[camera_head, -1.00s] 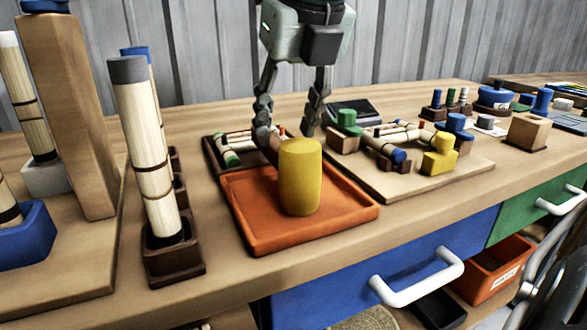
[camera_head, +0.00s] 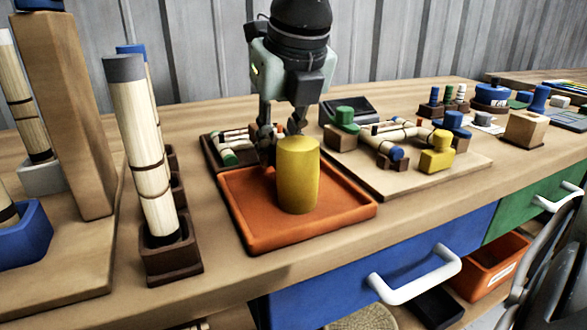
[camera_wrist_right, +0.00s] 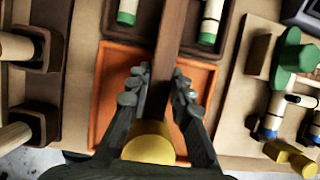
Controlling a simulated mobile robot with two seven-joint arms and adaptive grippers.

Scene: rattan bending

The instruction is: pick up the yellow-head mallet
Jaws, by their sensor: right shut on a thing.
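The yellow-head mallet (camera_head: 298,176) is in the orange tray (camera_head: 247,236), its yellow head upright toward the front. In the right wrist view the yellow head (camera_wrist_right: 149,144) is at the bottom, and the brown handle (camera_wrist_right: 169,40) runs up from it between the fingers. My right gripper (camera_head: 281,148) is low over the back of the tray, behind the yellow head, with its fingers closed on the handle. The right gripper also shows in the right wrist view (camera_wrist_right: 160,84). In the head view the head hides most of the handle. My left gripper is not in view.
A dark tray (camera_head: 213,160) with bamboo pieces lies behind the orange tray. A board (camera_head: 400,184) with jointed rattan and coloured blocks is to the right. A tall bamboo post (camera_head: 148,165) in a brown holder stands left. Drawers are below the front edge.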

